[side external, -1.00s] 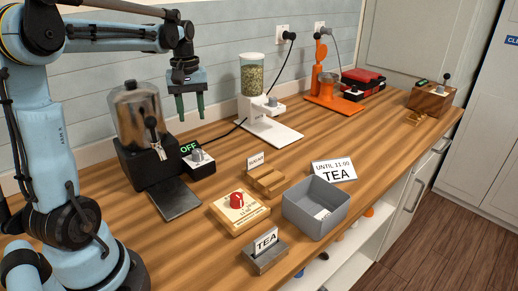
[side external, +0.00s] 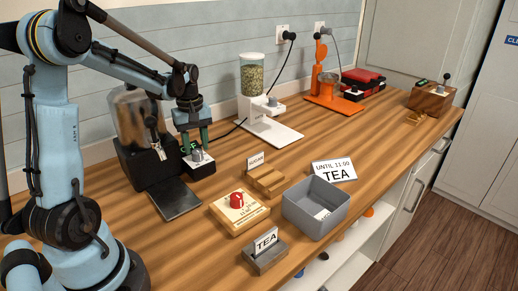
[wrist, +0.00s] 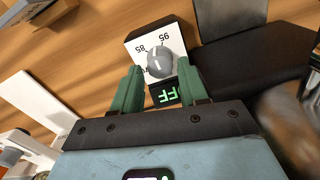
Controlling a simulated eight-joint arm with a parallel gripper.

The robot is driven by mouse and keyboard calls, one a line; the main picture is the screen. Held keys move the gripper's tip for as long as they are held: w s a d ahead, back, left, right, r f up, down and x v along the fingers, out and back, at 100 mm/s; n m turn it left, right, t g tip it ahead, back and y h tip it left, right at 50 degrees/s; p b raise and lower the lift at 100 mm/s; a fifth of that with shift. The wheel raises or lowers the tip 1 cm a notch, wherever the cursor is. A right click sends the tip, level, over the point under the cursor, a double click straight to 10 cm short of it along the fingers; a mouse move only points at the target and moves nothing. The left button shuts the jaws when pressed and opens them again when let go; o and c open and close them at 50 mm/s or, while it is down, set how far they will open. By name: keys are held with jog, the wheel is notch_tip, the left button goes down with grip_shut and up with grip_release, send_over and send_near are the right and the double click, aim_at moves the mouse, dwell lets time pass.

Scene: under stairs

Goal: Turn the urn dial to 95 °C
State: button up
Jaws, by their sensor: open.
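The urn (side external: 135,118) is a metal tank on a black base at the left of the counter. Its control box carries a grey dial (wrist: 160,62) on a white plate marked 85 and 95; the dial also shows in the side view (side external: 197,156). I cannot tell whether the fingers touch the dial.
A black drip tray (side external: 174,199) lies before the urn. A white dispenser (side external: 262,115) with a jar stands to the right.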

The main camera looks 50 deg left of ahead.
jog(key=shift+f, duration=1.1)
jog(key=shift+c, duration=0.2)
jog(key=c, duration=0.7)
jog(key=shift+m, duration=3)
jog(key=o, duration=0.7)
